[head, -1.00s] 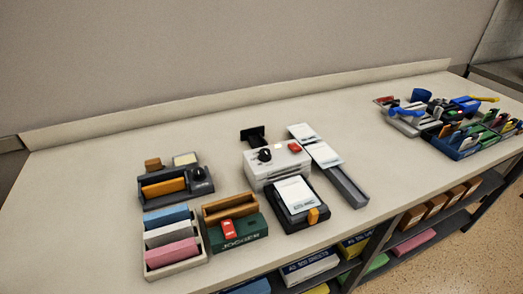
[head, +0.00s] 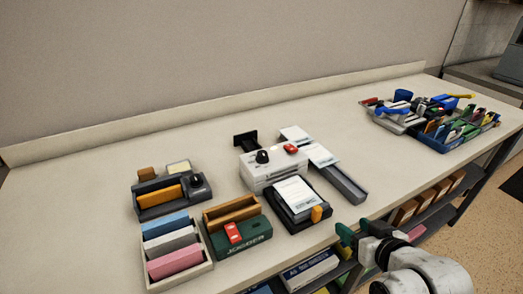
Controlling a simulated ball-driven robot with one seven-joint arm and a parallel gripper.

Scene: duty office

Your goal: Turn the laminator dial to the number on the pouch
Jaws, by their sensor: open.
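The laminator (head: 268,172) is a white box in the middle of the counter with a black dial (head: 262,157) and a red switch (head: 290,149) on top. The dial's pointer and numbers are too small to read. White pouches (head: 295,193) lie on a black tray in front of the laminator. Another white sheet (head: 318,154) lies on the grey tray right of it. I cannot read a number on either. My gripper (head: 345,238) has green fingertips and is open and empty at the counter's front edge, right of the black tray and apart from the laminator.
Cluttered stationery trays (head: 432,118) fill the far right. The counter (head: 365,175) between is clear.

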